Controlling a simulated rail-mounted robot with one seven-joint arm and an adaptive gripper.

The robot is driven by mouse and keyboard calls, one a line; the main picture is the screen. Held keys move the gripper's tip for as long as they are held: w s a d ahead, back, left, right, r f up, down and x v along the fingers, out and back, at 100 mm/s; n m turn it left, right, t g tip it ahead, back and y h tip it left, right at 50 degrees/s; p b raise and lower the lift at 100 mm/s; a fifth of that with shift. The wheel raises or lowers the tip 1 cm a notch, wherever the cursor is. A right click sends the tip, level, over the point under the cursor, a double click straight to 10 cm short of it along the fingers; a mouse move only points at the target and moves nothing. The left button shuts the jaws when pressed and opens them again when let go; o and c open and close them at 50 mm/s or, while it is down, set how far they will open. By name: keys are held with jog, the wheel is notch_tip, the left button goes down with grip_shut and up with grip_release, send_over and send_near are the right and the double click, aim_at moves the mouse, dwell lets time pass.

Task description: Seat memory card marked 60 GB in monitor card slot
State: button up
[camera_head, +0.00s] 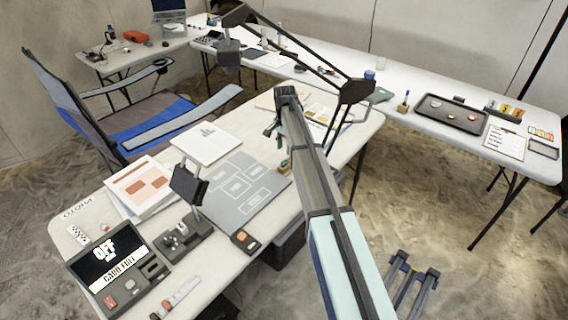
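The monitor (108,262) stands at the front left of the near table, its dark screen reading "OFF" and "CARD FULL". Its lower front part has a red button and dark openings; I cannot tell which is the card slot. No card marked 60 GB can be made out; any such marking is too small to read. My arm reaches over the right side of the near table. My gripper (277,132) is at its far end, above the table, well away to the right of the monitor. Its fingers are small and partly hidden by the arm, so their state is unclear.
A grey mat with outlined boxes (248,203), a dark stand (183,240), papers (140,186) and a red-and-white item (182,291) share the near table (210,272). The long back table holds a dark tray (432,119) and small coloured items (508,108). A folding chair (140,112) stands behind.

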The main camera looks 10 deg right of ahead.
aim_at(284, 160)
jog(key=shift+w+f+p, duration=0.2)
jog(key=shift+f+p, duration=1.1)
jog(key=shift+f, duration=2.45)
grip_shut()
